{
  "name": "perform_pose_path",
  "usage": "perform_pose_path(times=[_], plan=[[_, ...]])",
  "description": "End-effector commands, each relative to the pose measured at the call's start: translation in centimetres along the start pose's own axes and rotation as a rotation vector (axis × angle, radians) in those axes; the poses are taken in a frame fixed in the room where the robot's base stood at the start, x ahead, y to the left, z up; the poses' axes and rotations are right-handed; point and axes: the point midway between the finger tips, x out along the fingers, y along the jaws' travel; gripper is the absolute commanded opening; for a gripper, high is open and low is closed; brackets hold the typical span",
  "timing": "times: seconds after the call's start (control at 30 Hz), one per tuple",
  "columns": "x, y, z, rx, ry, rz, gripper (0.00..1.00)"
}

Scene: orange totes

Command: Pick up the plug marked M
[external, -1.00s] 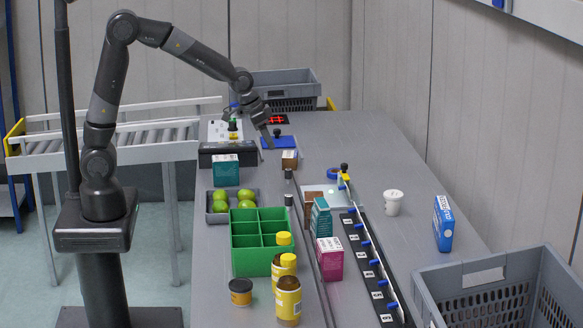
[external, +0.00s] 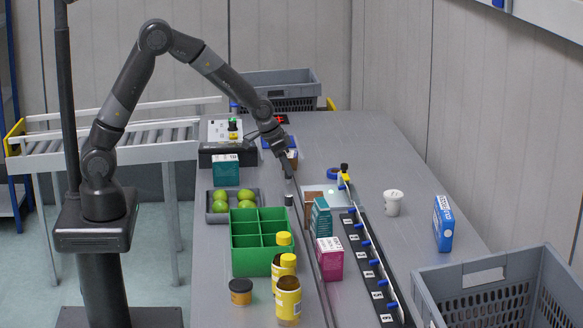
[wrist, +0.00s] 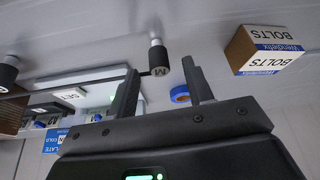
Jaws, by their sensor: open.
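The plug marked M (wrist: 159,60) is a dark cylinder with a pale letter on its end face and a light metal stem. In the wrist view it appears in the gap between the fingertips of my gripper (wrist: 161,70). The fingers are apart and nothing is held; I cannot tell how far the plug is beyond the tips. In the external view my gripper (external: 288,174) points down over the far end of the narrow rail and covers this plug. A second dark plug (external: 289,199) stands nearer on the rail and shows at the wrist view's left edge (wrist: 8,70).
A small BOLTS box (external: 292,158) stands just behind my gripper. A brown box (external: 313,197) and a teal box (external: 321,218) stand right of the rail. A green divided crate (external: 258,238) and a tray of green fruit (external: 217,216) are to the left.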

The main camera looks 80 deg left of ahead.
Motion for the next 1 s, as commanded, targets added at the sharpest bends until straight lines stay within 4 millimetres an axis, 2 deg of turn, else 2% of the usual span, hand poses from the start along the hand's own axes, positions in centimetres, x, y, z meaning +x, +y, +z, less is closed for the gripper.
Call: perform_pose_path(times=[0.1,0.2,0.47,1.0], plan=[[1.6,0.0,0.0,0.000,-0.002,0.000,0.47],[2.2,0.0,-0.1,0.000,0.001,0.000,0.47],[2.4,0.0,-0.1,0.000,0.002,0.000,0.47],[2.4,0.0,-0.1,0.000,0.001,-0.001,0.04]])
